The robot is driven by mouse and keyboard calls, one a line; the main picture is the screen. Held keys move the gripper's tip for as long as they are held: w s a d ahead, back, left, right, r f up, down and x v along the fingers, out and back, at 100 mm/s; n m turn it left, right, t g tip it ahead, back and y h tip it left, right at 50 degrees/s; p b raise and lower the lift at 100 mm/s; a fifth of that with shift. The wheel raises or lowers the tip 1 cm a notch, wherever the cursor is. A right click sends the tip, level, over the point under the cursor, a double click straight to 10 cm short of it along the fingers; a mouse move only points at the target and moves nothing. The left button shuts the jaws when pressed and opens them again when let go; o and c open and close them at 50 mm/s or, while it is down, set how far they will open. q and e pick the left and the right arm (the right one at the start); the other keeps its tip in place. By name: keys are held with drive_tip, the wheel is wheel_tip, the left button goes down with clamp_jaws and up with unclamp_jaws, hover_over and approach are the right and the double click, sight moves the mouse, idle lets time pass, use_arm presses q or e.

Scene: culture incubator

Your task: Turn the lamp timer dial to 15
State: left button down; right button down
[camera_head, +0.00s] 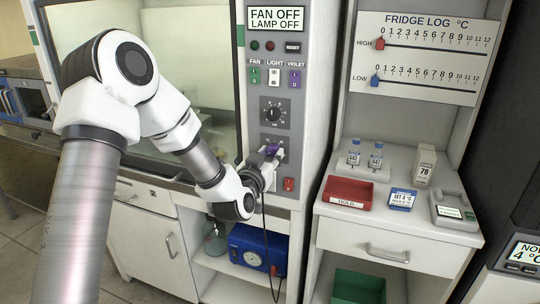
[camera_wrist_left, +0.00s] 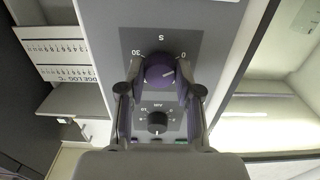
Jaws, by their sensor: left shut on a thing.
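The lamp timer dial (camera_wrist_left: 160,70) is a dark purple knob on a grey plate, seen upside down in the left wrist view between the printed 0 and 30. A short light mark on its face points right and slightly up in that view, towards the 0 side. My left gripper (camera_wrist_left: 160,90) is shut on the dial, one finger on each side. In the head view my left gripper (camera_head: 268,157) reaches the lower dial plate and partly covers it. The display (camera_head: 275,19) reads FAN OFF, LAMP OFF. My right gripper is not in view.
A black fan dial (camera_head: 274,111) sits just above on the panel, also visible in the left wrist view (camera_wrist_left: 157,122). Switches (camera_head: 274,78) are higher up, and a red switch (camera_head: 289,184) is just below. A red tray (camera_head: 347,192) and vials (camera_head: 376,156) stand on the right counter.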

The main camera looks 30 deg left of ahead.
use_arm(q)
drive_tip(key=shift+m, duration=0.4)
drive_tip(key=m+p, duration=0.2)
drive_tip(key=m, duration=0.3)
drive_tip(key=shift+r, duration=0.15)
drive_tip(key=m+p, duration=0.3)
drive_tip(key=m, duration=0.3)
drive_tip(key=shift+a+m, duration=0.1)
drive_tip(key=shift+m, duration=0.3)
drive_tip(key=m+p, duration=0.4)
drive_tip(key=m, duration=0.2)
drive_tip(key=shift+r, duration=0.1)
drive_tip(key=m+p, duration=0.3)
drive_tip(key=m, duration=0.1)
drive_tip(key=shift+m, duration=0.6)
drive_tip(key=shift+f, duration=0.2)
drive_tip(key=c, duration=0.8)
unclamp_jaws()
